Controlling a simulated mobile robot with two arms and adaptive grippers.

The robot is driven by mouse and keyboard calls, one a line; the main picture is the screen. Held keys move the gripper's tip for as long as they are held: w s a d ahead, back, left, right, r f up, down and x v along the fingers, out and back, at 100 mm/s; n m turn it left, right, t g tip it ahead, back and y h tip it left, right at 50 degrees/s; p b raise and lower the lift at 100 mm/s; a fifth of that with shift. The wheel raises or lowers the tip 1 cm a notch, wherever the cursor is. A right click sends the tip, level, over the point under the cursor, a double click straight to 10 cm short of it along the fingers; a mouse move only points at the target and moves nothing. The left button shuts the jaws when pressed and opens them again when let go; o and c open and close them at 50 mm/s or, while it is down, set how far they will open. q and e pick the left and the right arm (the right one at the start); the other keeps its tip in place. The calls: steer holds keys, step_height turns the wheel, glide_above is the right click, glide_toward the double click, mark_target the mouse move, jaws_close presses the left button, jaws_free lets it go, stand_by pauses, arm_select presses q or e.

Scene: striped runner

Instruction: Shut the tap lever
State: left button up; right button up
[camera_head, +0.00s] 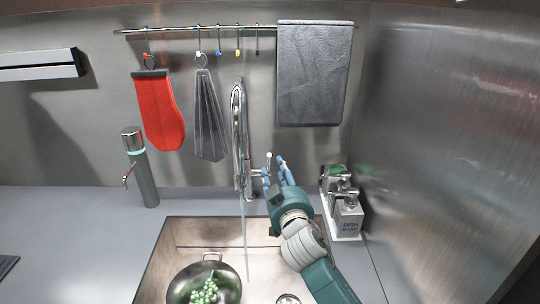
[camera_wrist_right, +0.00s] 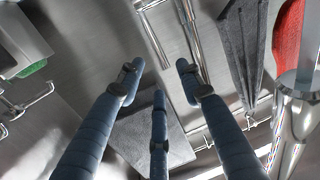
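The chrome tap (camera_head: 239,130) stands behind the sink, and a thin stream of water (camera_head: 244,235) runs from it into the basin. Its lever (camera_head: 257,172) sticks out to the right of the tap body, with a thin upright end. My right gripper (camera_head: 276,173) is just right of the lever, with its blue fingers raised near the lever's end. I cannot tell whether they touch it. In the right wrist view the fingers (camera_wrist_right: 158,85) are spread apart with nothing between them. My left gripper is not in view.
A pan (camera_head: 231,275) with green pieces lies in the sink (camera_head: 165,255). Soap bottles (camera_head: 347,215) stand right of my right gripper, close to the steel side wall. A dispenser (camera_head: 144,175) stands left. A grey towel (camera_head: 315,75), a red mitt (camera_head: 158,110) and a grey holder (camera_head: 208,120) hang above.

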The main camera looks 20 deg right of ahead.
mark_target(270, 158)
steer(key=w, duration=0.5)
steer(key=w+p, duration=0.1)
steer(key=w, duration=0.1)
steer(key=shift+w+d+f, duration=0.1)
steer(key=shift+w+d, duration=0.1)
steer(key=shift+d, duration=0.15)
steer(key=shift+w, duration=0.3)
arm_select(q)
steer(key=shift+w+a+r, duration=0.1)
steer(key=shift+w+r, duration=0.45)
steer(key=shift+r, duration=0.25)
arm_select(e)
jaws_close()
